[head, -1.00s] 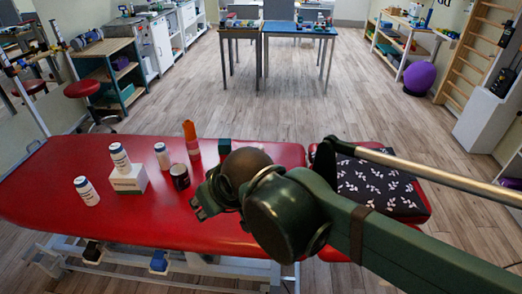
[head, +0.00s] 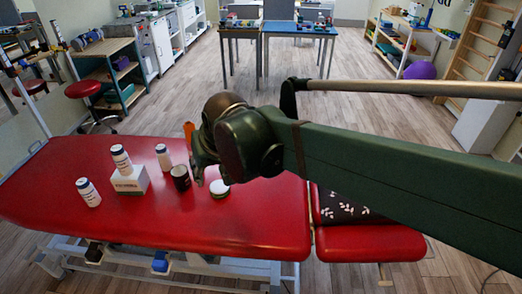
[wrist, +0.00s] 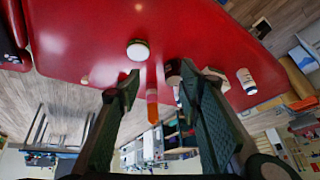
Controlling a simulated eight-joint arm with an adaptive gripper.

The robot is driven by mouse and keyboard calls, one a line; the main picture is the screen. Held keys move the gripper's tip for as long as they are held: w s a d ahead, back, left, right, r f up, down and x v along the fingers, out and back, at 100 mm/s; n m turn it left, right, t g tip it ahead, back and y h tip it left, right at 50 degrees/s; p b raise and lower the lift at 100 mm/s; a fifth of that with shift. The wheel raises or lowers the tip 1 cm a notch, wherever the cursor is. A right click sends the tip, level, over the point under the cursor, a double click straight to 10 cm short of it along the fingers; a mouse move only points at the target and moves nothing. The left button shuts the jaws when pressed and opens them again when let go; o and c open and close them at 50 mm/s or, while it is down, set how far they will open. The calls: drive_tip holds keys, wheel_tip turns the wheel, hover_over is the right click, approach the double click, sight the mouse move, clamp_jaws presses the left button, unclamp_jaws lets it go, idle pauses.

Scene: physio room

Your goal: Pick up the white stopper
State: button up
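In the head view my arm covers that part of the couch. My gripper (wrist: 158,74) is open, with nothing between its fingers, above the couch. It also shows at the arm's end in the head view (head: 205,172). A round jar with a white lid (head: 219,189) stands just beside the gripper; it also shows in the wrist view (wrist: 138,50).
An orange bottle (wrist: 152,108) is near the far edge. The couch's front is clear.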

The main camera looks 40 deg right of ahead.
drive_tip(key=w+d+f+m+g+p, duration=0.25)
drive_tip(key=w+d+m, duration=0.45)
drive_tip(key=w+d, duration=1)
drive_tip(key=w+d+f+m+g+p, duration=0.1)
drive_tip(key=w+d+f+m, duration=0.1)
drive_tip(key=d+f, duration=0.3)
drive_tip(key=w+d+f+m+g+p, duration=0.1)
drive_tip(key=w+d+f+m, duration=0.1)
drive_tip(key=d+f, duration=0.4)
drive_tip(key=w+d+f+m+g+p, duration=0.1)
drive_tip(key=d+f, duration=0.4)
drive_tip(key=d, duration=0.5)
drive_tip(key=shift+w+d+f+m+y+p, duration=0.2)
drive_tip(key=shift+w+m, duration=0.1)
drive_tip(key=shift+w, duration=0.4)
drive_tip(key=shift+w+d+f+m+y+p, duration=0.1)
drive_tip(key=shift+w+d+m, duration=0.15)
drive_tip(key=shift+w, duration=0.4)
drive_tip(key=shift+d+f, duration=0.3)
drive_tip(key=shift+f, duration=0.15)
drive_tip(key=shift+f, duration=0.1)
drive_tip(key=shift+f, duration=1.2)
drive_tip(key=shift+f+b, duration=0.1)
drive_tip(key=shift+b, duration=0.2)
